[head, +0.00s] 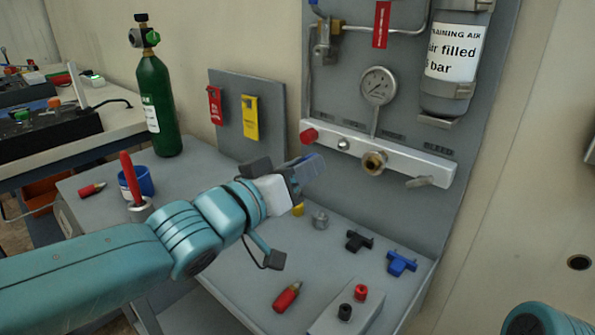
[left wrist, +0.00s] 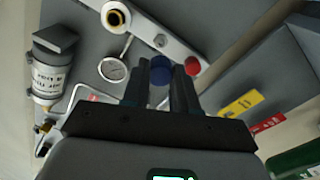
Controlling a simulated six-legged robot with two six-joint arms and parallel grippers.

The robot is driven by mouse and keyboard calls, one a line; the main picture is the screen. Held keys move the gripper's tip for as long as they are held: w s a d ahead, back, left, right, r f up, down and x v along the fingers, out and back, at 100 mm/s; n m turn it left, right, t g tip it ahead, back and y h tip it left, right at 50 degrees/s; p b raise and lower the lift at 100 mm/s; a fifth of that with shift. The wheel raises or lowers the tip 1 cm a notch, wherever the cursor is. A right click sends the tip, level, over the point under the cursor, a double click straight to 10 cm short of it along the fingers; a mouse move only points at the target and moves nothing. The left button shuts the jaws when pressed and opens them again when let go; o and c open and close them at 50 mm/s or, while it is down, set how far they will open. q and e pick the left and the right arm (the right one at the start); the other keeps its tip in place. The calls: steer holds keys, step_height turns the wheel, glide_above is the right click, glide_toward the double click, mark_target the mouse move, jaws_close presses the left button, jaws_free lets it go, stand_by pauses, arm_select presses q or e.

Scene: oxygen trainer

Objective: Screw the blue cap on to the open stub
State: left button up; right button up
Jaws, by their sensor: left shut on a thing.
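My left gripper (head: 308,168) is shut on the blue cap (left wrist: 160,72), whose round end shows between the two dark fingers (left wrist: 162,90) in the left wrist view. In the head view the fingers hide most of the cap. The gripper is in front of and below the left part of the silver manifold bar (head: 400,170). The open stub (head: 343,144) is a small silver end on that bar, right of the red cap (head: 309,136) and left of the brass fitting (head: 374,162). The cap appears apart from the stub. My right gripper is out of view.
A gauge (head: 379,85) and a labelled cylinder (head: 455,60) are on the panel above the bar. Black (head: 358,241) and blue (head: 401,263) T-shaped pieces and a red-tipped item (head: 287,297) lie on the bench. A green bottle (head: 155,105) stands at the left.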

mark_target(339, 147)
arm_select(q)
steer(key=shift+p+x, duration=0.55)
steer(key=shift+x, duration=2.45)
steer(key=shift+p, duration=0.3)
steer(key=shift+p+x, duration=0.3)
steer(key=shift+x, duration=0.55)
steer(key=shift+f+m+b, duration=0.25)
steer(key=shift+m+b, duration=0.4)
steer(key=shift+m, duration=0.75)
steer(key=shift+r+m, duration=0.2)
steer(key=shift+m, duration=0.2)
